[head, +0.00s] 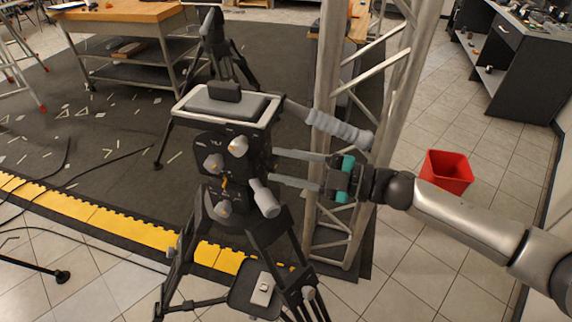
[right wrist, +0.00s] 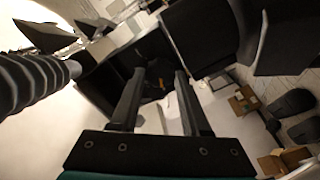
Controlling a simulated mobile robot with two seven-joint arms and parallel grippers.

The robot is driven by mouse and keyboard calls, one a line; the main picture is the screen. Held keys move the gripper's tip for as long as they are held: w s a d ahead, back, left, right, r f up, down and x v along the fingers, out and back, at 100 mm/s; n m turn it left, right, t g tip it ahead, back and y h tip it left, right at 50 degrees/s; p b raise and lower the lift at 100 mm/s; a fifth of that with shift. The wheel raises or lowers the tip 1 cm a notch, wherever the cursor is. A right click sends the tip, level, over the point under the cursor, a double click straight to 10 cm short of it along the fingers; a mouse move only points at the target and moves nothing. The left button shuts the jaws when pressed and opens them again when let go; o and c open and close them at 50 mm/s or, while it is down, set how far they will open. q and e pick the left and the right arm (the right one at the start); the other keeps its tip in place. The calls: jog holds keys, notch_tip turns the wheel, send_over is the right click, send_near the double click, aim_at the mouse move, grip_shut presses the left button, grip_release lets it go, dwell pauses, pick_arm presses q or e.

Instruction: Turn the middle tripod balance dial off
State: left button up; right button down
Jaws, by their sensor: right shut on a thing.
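The tripod (head: 235,165) stands upright in the middle of the head view, its black head carrying a flat top plate (head: 222,104) and grey knobs (head: 238,147) on the near side. My right gripper (head: 276,168) reaches in from the right, its two fingers apart, tips against the right side of the head. It is shut on a dark part between its tips, which I take as the balance dial (right wrist: 153,88) in the right wrist view. The dial is mostly hidden in shadow, so its setting cannot be read. My left gripper is out of view.
A ribbed grey pan handle (head: 335,127) passes just above my right gripper. A metal truss (head: 325,90) stands close behind it. A red bin (head: 447,172) is on the tiles to the right. Another tripod (head: 215,50) and a wooden workbench (head: 120,12) stand behind. Cables lie at left.

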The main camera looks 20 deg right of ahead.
dwell(0.4)
jog(key=shift+c, duration=1.9)
grip_release()
jog(key=shift+s+d, duration=0.3)
jog(key=shift+d, duration=0.2)
jog(key=v, duration=1.4)
jog(key=shift+b, duration=0.3)
